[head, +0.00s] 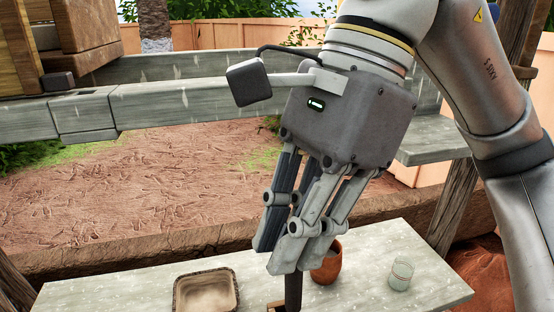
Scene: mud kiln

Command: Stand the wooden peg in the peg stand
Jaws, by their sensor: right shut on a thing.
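My right gripper (285,255) comes down from the upper right and is shut on the dark wooden peg (293,289). The peg hangs nearly upright below the fingers, and its lower end is cut off by the bottom edge of the picture. A small piece of brown wood (275,307) shows beside the peg at the bottom edge; it may be the peg stand, but most of it is out of view. I cannot tell whether the peg touches it or is in it. My left gripper is not in view.
The pale stone-like table (130,288) holds a square woven-rimmed tray (207,273) on the left. A terracotta cup (327,265) stands close behind the gripper, and a greenish glass (400,274) stands to the right. A grey beam (200,95) crosses behind.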

